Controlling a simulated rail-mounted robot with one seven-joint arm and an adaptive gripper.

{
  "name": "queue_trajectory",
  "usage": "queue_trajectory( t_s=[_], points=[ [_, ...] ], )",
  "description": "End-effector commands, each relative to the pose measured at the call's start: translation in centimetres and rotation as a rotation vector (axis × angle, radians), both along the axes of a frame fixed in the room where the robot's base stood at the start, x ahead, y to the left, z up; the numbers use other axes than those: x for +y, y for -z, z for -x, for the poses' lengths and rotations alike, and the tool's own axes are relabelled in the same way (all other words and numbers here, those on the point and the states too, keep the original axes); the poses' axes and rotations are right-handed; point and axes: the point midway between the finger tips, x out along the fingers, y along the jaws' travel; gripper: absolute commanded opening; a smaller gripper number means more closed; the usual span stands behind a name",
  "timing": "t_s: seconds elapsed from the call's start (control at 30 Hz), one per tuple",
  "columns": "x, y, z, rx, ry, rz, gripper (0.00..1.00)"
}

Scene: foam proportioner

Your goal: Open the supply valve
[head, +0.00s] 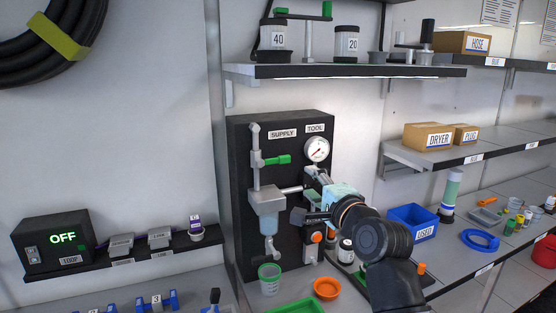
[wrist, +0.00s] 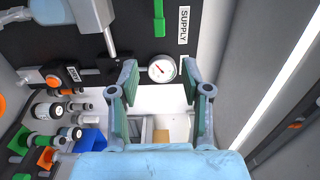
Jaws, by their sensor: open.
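The supply valve has a green lever (head: 277,160) on a grey vertical pipe, below the SUPPLY label (head: 283,133) on the black panel. The lever sticks out sideways to the right of the pipe. In the wrist view, part of the green lever (wrist: 159,18) shows at the top edge beside the SUPPLY label (wrist: 184,25). My gripper (head: 305,196) is in front of the panel, below and right of the lever and apart from it. In the wrist view its jaws (wrist: 162,82) are open and empty, with the gauge (wrist: 162,68) showing between them.
The gauge (head: 317,149) sits right of the lever under the TOOL label. A clear reservoir (head: 268,201) hangs below the lever. A graduated cup (head: 269,278) and an orange dish (head: 326,288) stand below. An overhead shelf (head: 340,71) runs above the panel.

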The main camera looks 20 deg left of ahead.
Motion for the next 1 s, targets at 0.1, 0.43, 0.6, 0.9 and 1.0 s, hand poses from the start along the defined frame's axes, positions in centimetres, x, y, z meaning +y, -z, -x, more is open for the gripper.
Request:
queue_trajectory(
  t_s=[0.1, 0.43, 0.6, 0.9, 1.0],
  points=[
    [1.1, -0.2, -1.3, 0.0, 0.0, 0.003, 0.48],
    [5.2, -0.2, -6.2, 0.002, 0.0, 0.006, 0.48],
    [7.5, -0.2, -8.7, 0.001, 0.0, 0.005, 0.48],
    [10.3, -0.1, -11.9, 0.0, 0.002, 0.006, 0.48],
    [10.8, 0.0, -12.4, -0.001, 0.002, 0.006, 0.48]
  ],
)
